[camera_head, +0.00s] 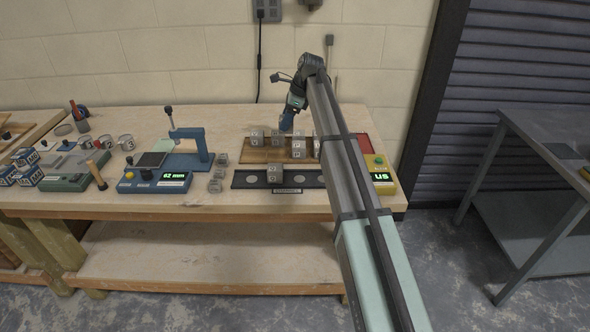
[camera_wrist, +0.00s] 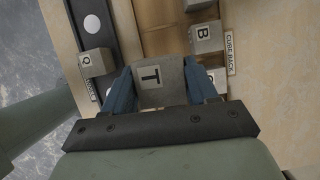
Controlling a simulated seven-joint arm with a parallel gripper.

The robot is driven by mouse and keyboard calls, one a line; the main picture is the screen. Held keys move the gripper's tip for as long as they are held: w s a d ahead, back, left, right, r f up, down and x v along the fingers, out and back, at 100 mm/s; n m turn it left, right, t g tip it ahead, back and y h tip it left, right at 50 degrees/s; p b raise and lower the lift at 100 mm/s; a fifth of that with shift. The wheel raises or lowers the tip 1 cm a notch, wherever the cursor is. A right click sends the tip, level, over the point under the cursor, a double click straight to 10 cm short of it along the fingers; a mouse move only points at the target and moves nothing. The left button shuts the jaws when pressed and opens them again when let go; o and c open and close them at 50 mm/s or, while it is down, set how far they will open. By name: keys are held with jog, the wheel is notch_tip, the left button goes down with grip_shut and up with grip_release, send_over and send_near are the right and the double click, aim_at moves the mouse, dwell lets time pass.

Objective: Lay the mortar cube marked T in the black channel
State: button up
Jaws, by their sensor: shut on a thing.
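My gripper (camera_wrist: 160,88) is shut on the grey mortar cube marked T (camera_wrist: 151,76), with one blue finger on each side of it. In the head view my gripper (camera_head: 286,126) is over the wooden cube rack. I cannot tell whether the T cube touches the rack. The black channel (camera_head: 245,179) lies in front of the rack, with pale round spots along it. It also shows at the left of the wrist view (camera_wrist: 103,38). A cube marked Q (camera_wrist: 96,62) sits in the channel near its middle.
The wooden rack (camera_head: 262,157) holds several other cubes, among them one marked B (camera_wrist: 205,37). A yellow device (camera_head: 383,188) with a green display stands right of the channel.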

jog(key=s+d+f, duration=0.1)
jog(key=s+d, duration=0.3)
jog(key=s, duration=0.9)
jog(key=shift+d+f, duration=0.2)
jog(key=shift+f, duration=4.65)
jog(key=shift+f, duration=0.1)
jog(key=o, duration=1.2)
jog(key=shift+o, duration=0.2)
jog(key=v, duration=1.2)
jog(key=shift+w, duration=0.15)
